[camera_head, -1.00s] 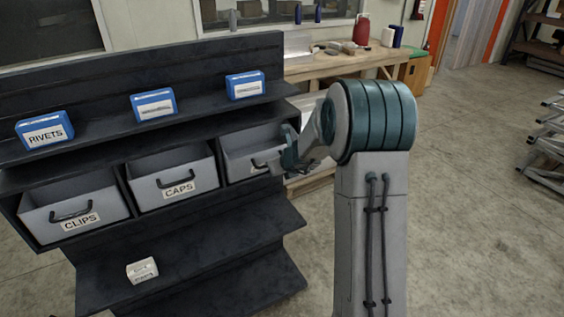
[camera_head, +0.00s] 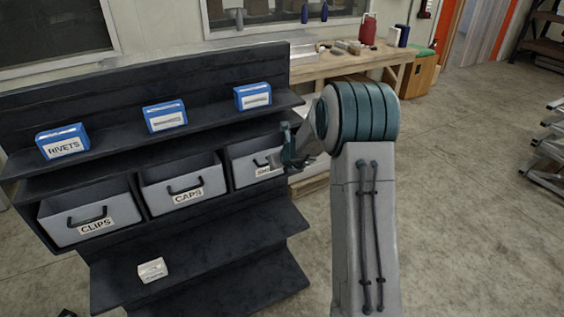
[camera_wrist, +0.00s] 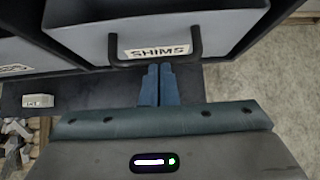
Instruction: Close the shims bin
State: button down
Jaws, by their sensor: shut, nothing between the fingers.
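The shims bin (camera_head: 243,165) is a grey drawer at the right end of the shelf's bin row; my gripper hides part of its front and label in the head view. In the wrist view the shims bin (camera_wrist: 95,40) fills the top, with a dark handle and a SHIMS label. My gripper (camera_wrist: 160,70) is shut and empty, its fingertips just below the label, between the two sides of the handle. I cannot tell if they touch the front. In the head view my gripper (camera_head: 288,160) is in front of the bin's right side.
The caps bin (camera_head: 180,190) and clips bin (camera_head: 90,215) sit to the left in the same row. Blue boxes, such as the rivets box (camera_head: 63,142), stand on the shelf above. A small white box (camera_head: 152,270) lies on the lower shelf. Open floor (camera_head: 450,180) lies to the right.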

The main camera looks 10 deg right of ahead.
jog(key=shift+w+a+r, duration=0.1)
jog(key=shift+w+r, duration=0.05)
jog(key=shift+r, duration=0.05)
dwell(0.4)
jog(key=p+v, duration=0.1)
jog(key=v, duration=1)
jog(key=s+a+r+n+g+y, duration=0.1)
jog(key=s+a+r+n, duration=0.3)
jog(key=s+n, duration=0.45)
jog(key=s+a+r+n+g+y, duration=0.1)
jog(key=s+a+r+n, duration=0.35)
jog(key=s+n, duration=0.4)
jog(key=s+d+n+g+h, duration=0.3)
jog(key=s+n+h, duration=0.1)
jog(key=s+n, duration=1.2)
jog(key=shift+s+d+f, duration=0.2)
jog(key=shift+s+f, duration=0.25)
jog(key=shift+s, duration=0.8)
